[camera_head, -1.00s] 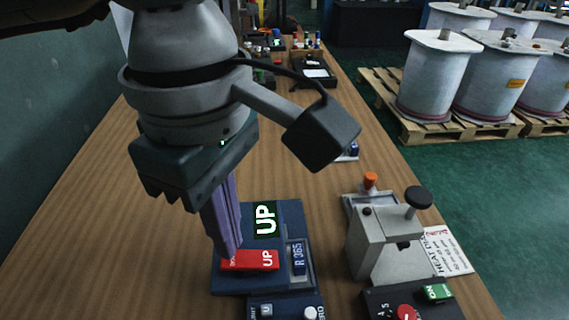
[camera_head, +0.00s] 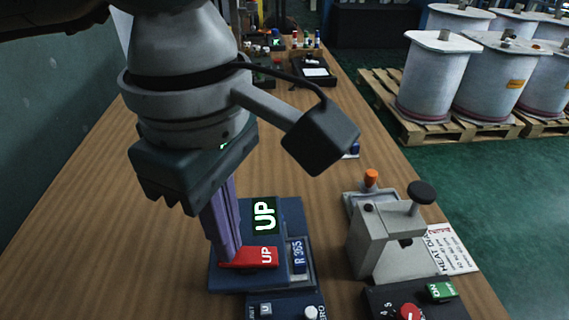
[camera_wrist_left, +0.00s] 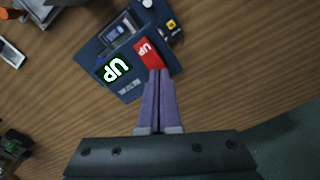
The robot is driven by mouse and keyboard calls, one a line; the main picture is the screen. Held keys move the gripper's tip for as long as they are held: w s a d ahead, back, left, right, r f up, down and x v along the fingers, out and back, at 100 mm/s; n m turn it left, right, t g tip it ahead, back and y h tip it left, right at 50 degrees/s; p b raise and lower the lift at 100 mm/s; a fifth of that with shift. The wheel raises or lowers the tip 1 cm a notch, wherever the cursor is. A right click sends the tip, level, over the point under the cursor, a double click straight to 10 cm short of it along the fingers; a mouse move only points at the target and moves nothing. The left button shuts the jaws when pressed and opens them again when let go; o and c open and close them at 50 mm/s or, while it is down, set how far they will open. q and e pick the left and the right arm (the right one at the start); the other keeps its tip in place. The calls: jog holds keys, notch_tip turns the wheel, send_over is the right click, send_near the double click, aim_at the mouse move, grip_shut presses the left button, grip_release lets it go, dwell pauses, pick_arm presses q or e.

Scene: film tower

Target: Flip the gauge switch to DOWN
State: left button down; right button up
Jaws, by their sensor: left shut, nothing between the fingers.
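The gauge is a blue box (camera_head: 289,212) on the wooden bench, below my left gripper in the head view. Its dark green display reads UP (camera_head: 264,216). The red switch (camera_head: 262,257), with UP lettered on it, lies in front of the display. My left gripper (camera_head: 231,261) is shut and empty, with its purple fingertips at the left end of the red switch. In the left wrist view, the fingertips (camera_wrist_left: 159,74) meet the lower end of the red switch (camera_wrist_left: 149,52); whether they touch is hard to tell. My right gripper is not in view.
A grey press (camera_head: 385,245) with a black knob stands right of the gauge. A dark control box (camera_head: 376,301) with a red knob sits in front of it. The wooden bench (camera_head: 110,225) is clear at left. Cable drums (camera_head: 430,80) stand on pallets beyond.

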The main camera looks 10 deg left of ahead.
pick_arm(q)
jog(key=shift+f+b, duration=0.4)
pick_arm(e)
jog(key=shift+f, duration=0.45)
pick_arm(q)
jog(key=shift+r+p, duration=2.3)
jog(key=shift+r, duration=1.25)
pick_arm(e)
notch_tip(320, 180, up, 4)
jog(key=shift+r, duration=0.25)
pick_arm(q)
jog(key=shift+d, duration=0.1)
